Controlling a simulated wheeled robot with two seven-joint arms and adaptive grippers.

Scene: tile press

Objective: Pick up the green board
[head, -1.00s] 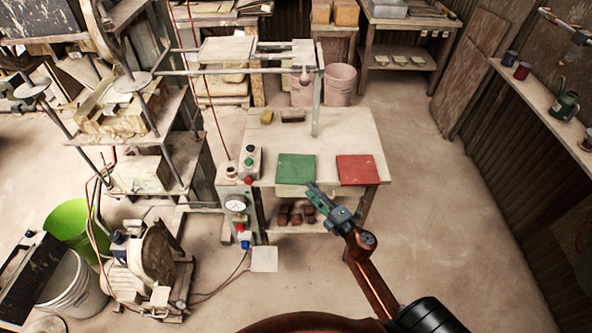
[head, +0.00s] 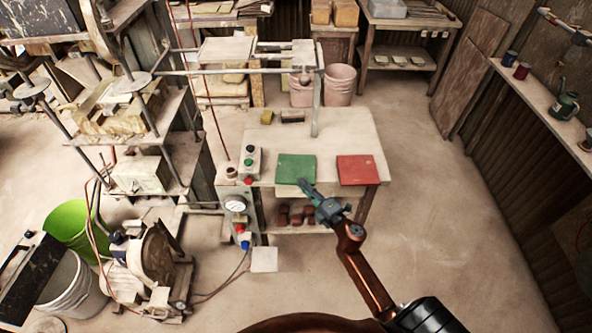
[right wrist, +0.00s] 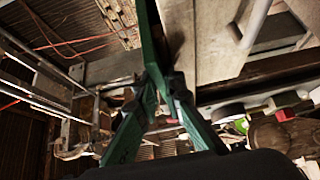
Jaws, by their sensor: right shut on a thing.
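The green board (head: 295,167) is a flat square at the front edge of the pale work table (head: 330,135), left of the red board (head: 358,170). My right gripper (head: 304,184) reaches it from the front and is shut on its near edge. In the right wrist view the green board (right wrist: 150,38) shows nearly edge-on between the fingertips (right wrist: 158,75). I cannot tell whether the board is lifted off the table. My left gripper is not in view.
A control box with buttons and a gauge (head: 235,204) stands at the table's left front. A metal post (head: 316,105) rises from the table under a horizontal bar. Reddish blocks (head: 296,214) lie on the lower shelf. The floor to the right is clear.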

